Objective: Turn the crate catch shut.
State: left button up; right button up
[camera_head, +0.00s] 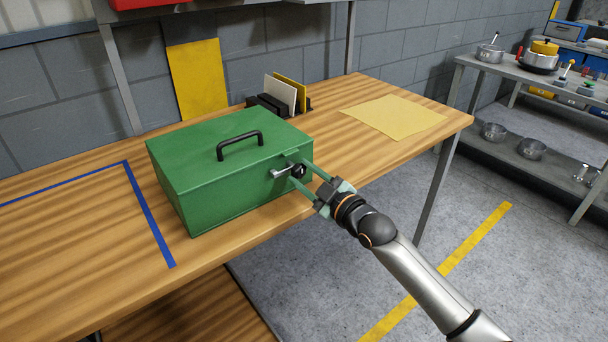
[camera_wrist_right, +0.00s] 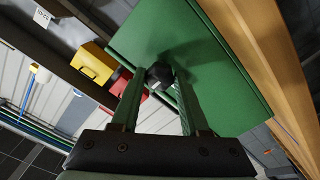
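The green crate (camera_head: 225,185) stands closed on the wooden table, with a black handle on its lid. Its catch, a silver lever (camera_head: 282,172) ending in a black knob (camera_head: 298,171), is on the side towards my right arm. The lever lies roughly level across that side. My right gripper (camera_head: 297,170) has its two green fingers around the knob, one on each side. In the right wrist view the dark knob (camera_wrist_right: 159,75) fills the gap between the fingertips, against the green crate wall (camera_wrist_right: 205,60). The fingers partly hide the catch. My left gripper is not in view.
The wooden table (camera_head: 90,235) has a blue tape outline (camera_head: 148,215) left of the crate. A black rack (camera_head: 268,105) with upright plates stands behind it, and a yellow sheet (camera_head: 395,116) lies to the right. A grey shelf (camera_head: 515,72) with pots is farther right.

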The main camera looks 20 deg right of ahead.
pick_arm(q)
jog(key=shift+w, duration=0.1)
pick_arm(e)
grip_shut()
